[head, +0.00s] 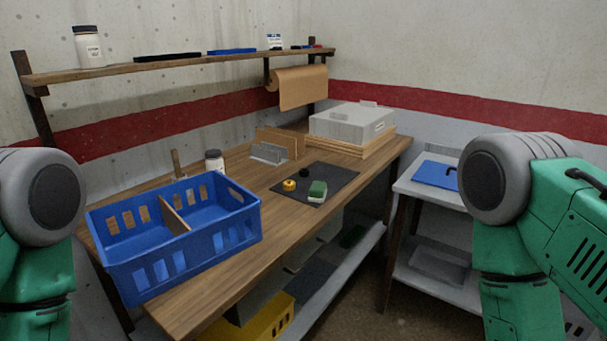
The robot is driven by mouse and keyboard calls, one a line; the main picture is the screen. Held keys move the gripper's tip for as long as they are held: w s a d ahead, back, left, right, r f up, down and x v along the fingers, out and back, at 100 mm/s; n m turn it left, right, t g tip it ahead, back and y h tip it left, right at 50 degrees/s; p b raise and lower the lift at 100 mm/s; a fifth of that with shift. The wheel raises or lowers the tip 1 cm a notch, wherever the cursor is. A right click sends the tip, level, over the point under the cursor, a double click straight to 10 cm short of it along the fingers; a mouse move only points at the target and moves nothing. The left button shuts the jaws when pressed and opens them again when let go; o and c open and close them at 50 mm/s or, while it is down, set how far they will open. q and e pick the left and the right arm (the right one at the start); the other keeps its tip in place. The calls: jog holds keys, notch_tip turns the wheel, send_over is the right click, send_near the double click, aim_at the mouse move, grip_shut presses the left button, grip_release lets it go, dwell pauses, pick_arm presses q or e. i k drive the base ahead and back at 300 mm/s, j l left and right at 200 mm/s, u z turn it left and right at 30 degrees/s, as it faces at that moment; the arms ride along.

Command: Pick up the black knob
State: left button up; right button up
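The black knob (305,172) is a small dark round piece on the dark mat (340,181) on the wooden workbench. It sits behind a yellow round piece (289,185) and a green and white block (317,191). Its dark colour makes its edges hard to tell from the mat. My arms show at the left and right edges of the head view, well apart from the knob. Neither gripper is in view.
A blue divided crate (180,270) stands on the front left of the bench. A white jar (214,160), a grey metal bracket (267,153) and a clear lidded box (351,124) stand farther back. A shelf (190,64) hangs above. A white side table (424,190) is right.

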aim_at(304, 173)
jog(key=i+l, duration=0.2)
jog(key=l, duration=0.2)
jog(key=i+l, duration=0.2)
jog(key=l, duration=0.2)
jog(key=i+l, duration=0.2)
jog(key=l, duration=0.2)
jog(key=i+l, duration=0.2)
jog(key=l, duration=0.2)
